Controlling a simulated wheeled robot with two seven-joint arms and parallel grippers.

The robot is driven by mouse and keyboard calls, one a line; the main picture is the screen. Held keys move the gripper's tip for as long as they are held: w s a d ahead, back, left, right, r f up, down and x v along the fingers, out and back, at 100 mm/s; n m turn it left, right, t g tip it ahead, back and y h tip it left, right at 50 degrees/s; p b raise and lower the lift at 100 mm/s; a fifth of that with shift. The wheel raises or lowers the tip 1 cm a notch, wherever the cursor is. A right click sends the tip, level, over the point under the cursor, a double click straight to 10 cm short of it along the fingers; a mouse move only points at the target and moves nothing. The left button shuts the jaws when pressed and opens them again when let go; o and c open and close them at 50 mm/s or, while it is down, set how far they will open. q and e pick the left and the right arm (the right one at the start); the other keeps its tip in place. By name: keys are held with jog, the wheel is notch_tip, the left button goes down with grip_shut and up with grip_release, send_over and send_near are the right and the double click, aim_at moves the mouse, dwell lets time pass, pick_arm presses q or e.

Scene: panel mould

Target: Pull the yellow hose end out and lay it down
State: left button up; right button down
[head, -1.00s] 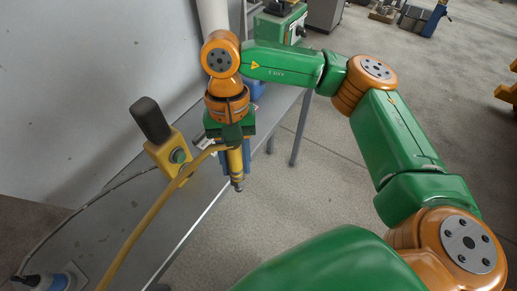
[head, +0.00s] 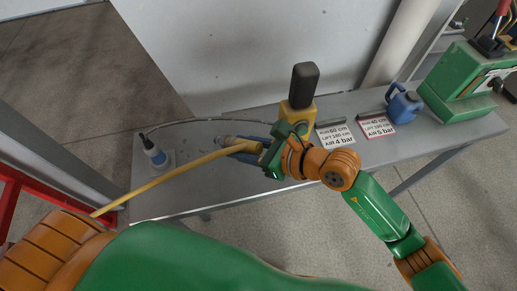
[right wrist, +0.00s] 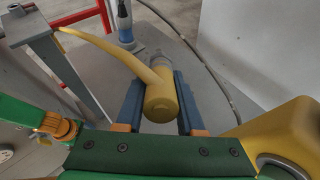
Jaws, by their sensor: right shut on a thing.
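My right gripper (head: 238,147) is shut on the yellow hose end (right wrist: 160,100), with one blue finger on each side of it. The hose end lies roughly level, its grey tip (head: 222,139) pointing left, over the grey bench (head: 190,195). I cannot tell whether it touches the bench top. The yellow hose (head: 165,180) runs from it down left past the bench's front edge. In the right wrist view the right gripper (right wrist: 157,90) shows the tip between and beyond its fingers.
A yellow block with a black top (head: 301,90) stands just behind my right gripper. A blue-and-white tool (head: 155,152) with a thin cable stands at the bench's left. Two signs (head: 335,135), a blue jug (head: 404,105) and a green machine (head: 460,85) are to the right.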

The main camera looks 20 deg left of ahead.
aim_at(245, 172)
notch_tip(245, 172, down, 9)
jog(key=b, duration=0.7)
jog(key=shift+w+r+b, duration=0.1)
jog(key=shift+b, duration=0.25)
jog(key=shift+r, duration=0.1)
jog(key=shift+c, duration=2.2)
grip_release()
